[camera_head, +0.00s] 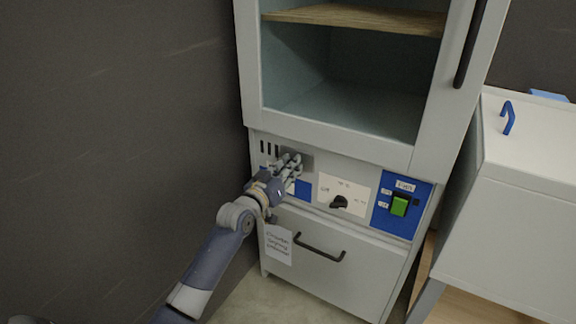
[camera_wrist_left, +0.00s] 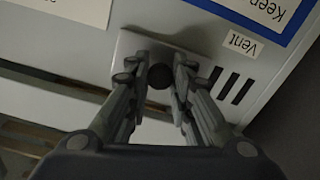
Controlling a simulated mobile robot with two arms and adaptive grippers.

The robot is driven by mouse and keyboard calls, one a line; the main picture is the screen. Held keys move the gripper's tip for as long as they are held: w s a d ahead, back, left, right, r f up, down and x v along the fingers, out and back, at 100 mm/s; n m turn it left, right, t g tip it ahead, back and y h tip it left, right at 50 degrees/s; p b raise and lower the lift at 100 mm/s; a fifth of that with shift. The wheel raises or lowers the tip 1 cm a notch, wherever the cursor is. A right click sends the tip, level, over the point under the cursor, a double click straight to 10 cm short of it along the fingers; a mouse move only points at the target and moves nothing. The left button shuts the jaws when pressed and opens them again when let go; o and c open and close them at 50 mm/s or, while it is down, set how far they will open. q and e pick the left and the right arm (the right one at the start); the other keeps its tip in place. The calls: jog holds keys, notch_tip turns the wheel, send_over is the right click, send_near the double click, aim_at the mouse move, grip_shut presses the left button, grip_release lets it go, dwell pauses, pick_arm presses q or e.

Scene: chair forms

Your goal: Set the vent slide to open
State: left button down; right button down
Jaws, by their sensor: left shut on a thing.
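The vent slide is a grey plate (camera_wrist_left: 128,44) with a dark round knob (camera_wrist_left: 159,76), set in the front panel of a tall cabinet. In the head view part of the plate (camera_head: 301,159) shows behind my left gripper (camera_head: 291,166). In the left wrist view my left gripper (camera_wrist_left: 160,78) has its fingers on both sides of the knob and is shut on it. A "Vent" label (camera_wrist_left: 242,44) is beside the plate. Dark slots (camera_wrist_left: 231,87) lie uncovered beside the plate; in the head view they are left of my fingers (camera_head: 269,150). My right gripper is out of view.
A white dial panel (camera_head: 343,193) with a black knob and a blue panel with a green switch (camera_head: 399,205) are to the right. A drawer handle (camera_head: 319,249) juts out below. A dark wall (camera_head: 120,120) stands close on the left. A white bin-like unit (camera_head: 515,220) is at right.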

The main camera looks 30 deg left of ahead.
pick_arm(q)
jog(key=shift+d+f, duration=0.3)
jog(key=c, duration=1.7)
grip_release()
jog(key=o, duration=0.3)
jog(key=shift+o, duration=0.2)
jog(key=shift+r, duration=0.15)
jog(key=shift+s, duration=0.1)
jog(key=s, duration=1.1)
jog(key=shift+s+a, duration=0.2)
jog(key=shift+s, duration=0.2)
